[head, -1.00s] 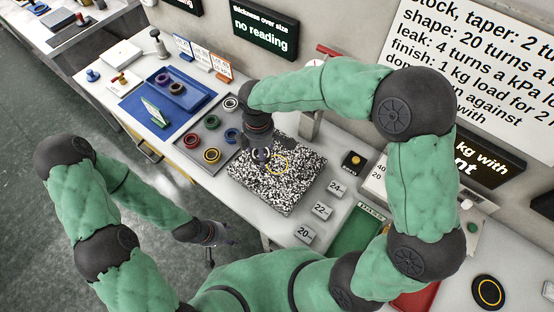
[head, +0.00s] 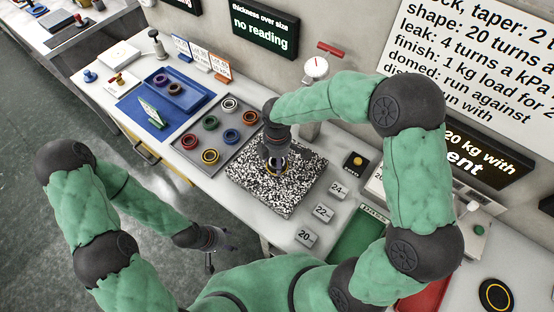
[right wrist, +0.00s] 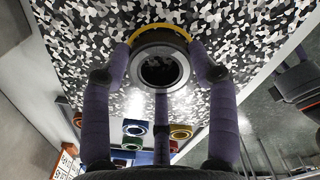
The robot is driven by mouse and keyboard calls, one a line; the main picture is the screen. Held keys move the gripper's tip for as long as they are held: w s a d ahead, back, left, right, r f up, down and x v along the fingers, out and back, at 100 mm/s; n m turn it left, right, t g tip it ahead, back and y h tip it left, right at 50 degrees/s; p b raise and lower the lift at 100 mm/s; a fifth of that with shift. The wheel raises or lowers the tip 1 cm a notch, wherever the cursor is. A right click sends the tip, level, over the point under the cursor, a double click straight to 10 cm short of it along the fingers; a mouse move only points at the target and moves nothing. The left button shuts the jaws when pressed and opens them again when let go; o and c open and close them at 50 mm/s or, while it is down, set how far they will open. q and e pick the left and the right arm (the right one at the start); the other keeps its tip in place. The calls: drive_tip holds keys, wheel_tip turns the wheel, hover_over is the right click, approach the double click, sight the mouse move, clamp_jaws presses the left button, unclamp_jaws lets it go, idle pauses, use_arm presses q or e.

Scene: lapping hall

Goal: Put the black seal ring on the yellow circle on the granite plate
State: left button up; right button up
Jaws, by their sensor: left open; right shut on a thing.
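The black seal ring (right wrist: 160,68) is between the fingertips of my right gripper (right wrist: 162,62), which is shut on it. The speckled black-and-white granite plate (head: 249,190) lies below, and it fills much of the right wrist view (right wrist: 85,40). The yellow circle (right wrist: 160,28) on the plate shows as an arc just past the ring's edge. In the head view my right gripper (head: 276,168) hides most of the circle. I cannot tell whether the ring touches the plate. My left gripper (head: 226,248) is open and empty, low beside the table's front edge.
A grey tray (head: 188,157) with several coloured rings lies left of the plate. A blue tray (head: 172,100) stands farther left. Number blocks (head: 323,213) sit right of the plate, near a gauge stand (head: 316,68) behind it.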

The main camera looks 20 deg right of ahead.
drive_tip(key=o, duration=1.2)
drive_tip(key=shift+f, duration=0.15)
wheel_tip(320, 180, up, 12)
drive_tip(key=p, duration=0.3)
drive_tip(key=shift+r, duration=0.2)
